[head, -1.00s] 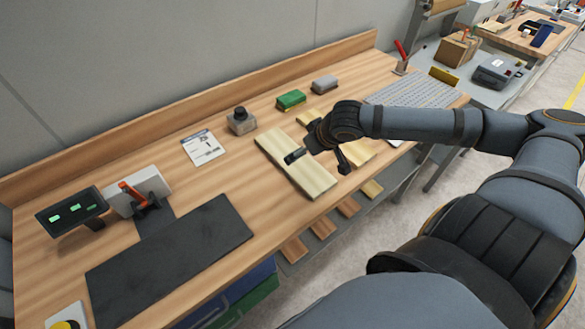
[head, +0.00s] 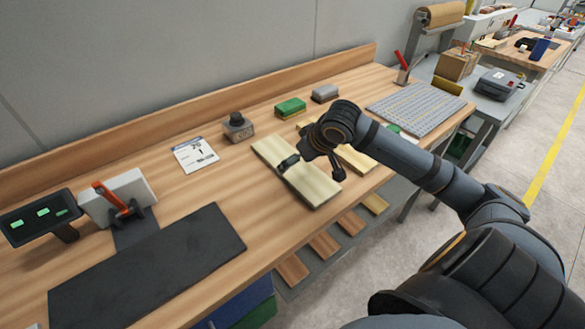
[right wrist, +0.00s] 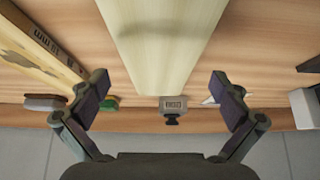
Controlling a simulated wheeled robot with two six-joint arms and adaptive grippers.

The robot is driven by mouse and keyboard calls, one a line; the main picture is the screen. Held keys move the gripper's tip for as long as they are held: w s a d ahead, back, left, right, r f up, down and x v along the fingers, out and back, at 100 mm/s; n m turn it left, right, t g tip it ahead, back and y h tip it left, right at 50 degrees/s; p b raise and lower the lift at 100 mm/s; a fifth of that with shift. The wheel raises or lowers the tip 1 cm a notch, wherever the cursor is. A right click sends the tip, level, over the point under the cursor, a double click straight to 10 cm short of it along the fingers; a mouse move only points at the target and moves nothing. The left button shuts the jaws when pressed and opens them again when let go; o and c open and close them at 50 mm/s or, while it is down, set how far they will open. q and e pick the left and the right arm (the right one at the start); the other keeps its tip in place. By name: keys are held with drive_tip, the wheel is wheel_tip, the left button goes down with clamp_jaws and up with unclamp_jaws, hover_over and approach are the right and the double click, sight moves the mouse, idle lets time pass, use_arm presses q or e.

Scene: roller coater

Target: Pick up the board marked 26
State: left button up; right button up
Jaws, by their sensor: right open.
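A pale wooden board (head: 270,152) lies on the workbench in the middle of the head view; no number is readable on it. It also fills the upper middle of the right wrist view (right wrist: 165,45). My right gripper (head: 313,169) is open and empty over this board, with one finger toward each long side. In the right wrist view the open fingers (right wrist: 163,96) stand wide apart on either side of the board. Another pale board (head: 357,160) lies just right of the gripper, partly hidden by it. My left gripper is not in view.
A paper card (head: 195,153), a grey block with a black knob (head: 237,128), a green block (head: 290,107) and a grey block (head: 325,93) lie behind the board. A dark mat (head: 150,265) is at left. A perforated grey plate (head: 415,107) is at right.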

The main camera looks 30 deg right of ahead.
drive_tip(key=shift+x, duration=1.45)
drive_tip(key=c, duration=1.1)
